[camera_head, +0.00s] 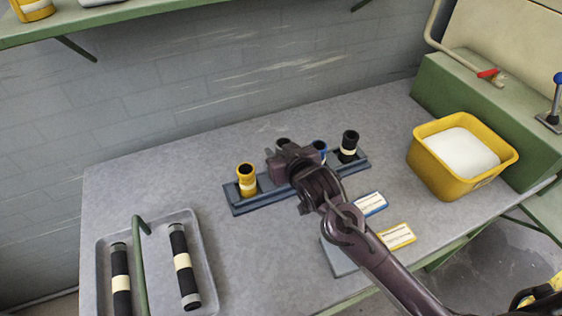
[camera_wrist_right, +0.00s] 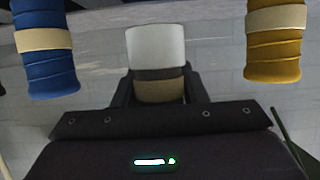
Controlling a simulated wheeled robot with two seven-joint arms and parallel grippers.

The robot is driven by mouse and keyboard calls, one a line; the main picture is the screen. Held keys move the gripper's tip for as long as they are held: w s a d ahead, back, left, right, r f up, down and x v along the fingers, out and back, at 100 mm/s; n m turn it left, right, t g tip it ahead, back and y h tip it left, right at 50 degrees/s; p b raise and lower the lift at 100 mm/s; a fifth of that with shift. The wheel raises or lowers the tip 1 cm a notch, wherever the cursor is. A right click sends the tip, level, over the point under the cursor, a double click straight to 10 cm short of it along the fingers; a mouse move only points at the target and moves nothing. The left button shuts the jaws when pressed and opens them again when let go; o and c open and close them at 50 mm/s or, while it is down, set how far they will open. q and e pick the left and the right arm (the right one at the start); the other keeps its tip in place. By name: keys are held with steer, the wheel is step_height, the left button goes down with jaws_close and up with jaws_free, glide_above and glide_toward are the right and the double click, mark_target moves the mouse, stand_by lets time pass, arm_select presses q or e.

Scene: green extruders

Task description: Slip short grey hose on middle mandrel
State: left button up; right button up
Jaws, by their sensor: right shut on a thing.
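My right gripper (camera_head: 286,160) is at the middle of the blue-grey rack (camera_head: 246,206) on the bench. In the wrist view the gripper (camera_wrist_right: 158,88) is shut on a short banded hose (camera_wrist_right: 160,90) with a dark ring and tan band. A pale cylinder (camera_wrist_right: 156,46) extends beyond the band; whether it is hose or mandrel I cannot tell. The hose's dark open end (camera_head: 282,142) shows behind the gripper in the head view. The middle mandrel is hidden, so seating cannot be told. My left gripper is out of view.
A yellow hose (camera_head: 246,182) stands left of the gripper, blue (camera_head: 320,147) and black (camera_head: 349,148) hoses to its right. A grey tray (camera_head: 207,240) holds two long black hoses (camera_head: 183,262). A yellow bin (camera_head: 450,185) stands right; tags (camera_head: 397,236) lie in front.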

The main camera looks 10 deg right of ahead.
steer(key=shift+f, duration=2.15)
steer(key=shift+f, duration=0.1)
steer(key=o, duration=1.1)
steer(key=shift+r, duration=0.2)
steer(key=b+v, duration=0.1)
steer(key=v, duration=1.1)
steer(key=shift+r, duration=0.1)
